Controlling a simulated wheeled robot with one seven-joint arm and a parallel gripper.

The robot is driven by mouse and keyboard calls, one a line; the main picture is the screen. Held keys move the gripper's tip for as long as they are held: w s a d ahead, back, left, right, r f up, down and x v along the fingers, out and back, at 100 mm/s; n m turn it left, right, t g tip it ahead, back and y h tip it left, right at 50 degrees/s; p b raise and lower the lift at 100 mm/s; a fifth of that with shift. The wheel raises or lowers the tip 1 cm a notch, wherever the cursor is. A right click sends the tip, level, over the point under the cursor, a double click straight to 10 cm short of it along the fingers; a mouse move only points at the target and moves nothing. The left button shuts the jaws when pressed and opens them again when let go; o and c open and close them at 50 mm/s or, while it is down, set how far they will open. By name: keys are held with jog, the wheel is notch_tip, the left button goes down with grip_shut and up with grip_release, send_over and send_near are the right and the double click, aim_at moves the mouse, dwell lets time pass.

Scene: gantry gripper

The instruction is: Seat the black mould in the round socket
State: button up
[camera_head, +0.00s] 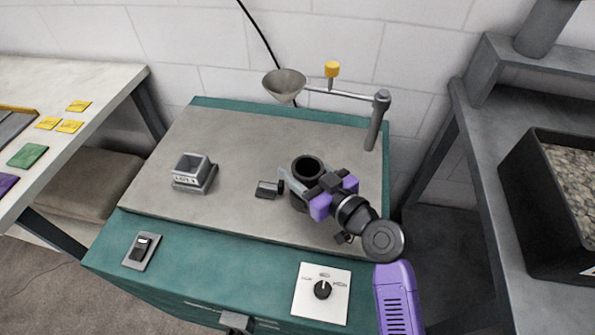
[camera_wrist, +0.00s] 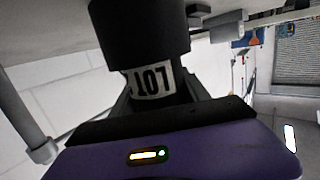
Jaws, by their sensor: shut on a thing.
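The black mould (camera_head: 307,166) is a hollow, open-topped cylinder standing upright at the right of the grey worktop. My gripper (camera_head: 303,183) reaches it from the lower right and is shut around its side. In the wrist view the mould (camera_wrist: 148,28) has a wide black band, and a white label reading "LOT" appears upside down between my fingers (camera_wrist: 150,88). I cannot make out the round socket; my gripper and the mould cover that part of the worktop. Whether the mould's base touches anything is hidden.
A square grey holder (camera_head: 193,176) stands at the left of the worktop (camera_head: 240,140). A small dark block (camera_head: 268,189) lies just left of the mould. A funnel (camera_head: 285,82) on a post (camera_head: 375,125) stands behind. A switch (camera_head: 141,250) and dial (camera_head: 322,290) are in front.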

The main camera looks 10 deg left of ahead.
jog(key=shift+f, duration=0.45)
jog(key=o, duration=1.4)
jog(key=shift+r, duration=0.15)
jog(key=shift+s+d, duration=0.1)
jog(key=shift+d, duration=0.05)
jog(key=v, duration=1.1)
jog(key=shift+s+d+b, duration=0.2)
jog(key=shift+s+b, duration=0.1)
jog(key=shift+b, duration=0.05)
jog(key=shift+w, duration=0.1)
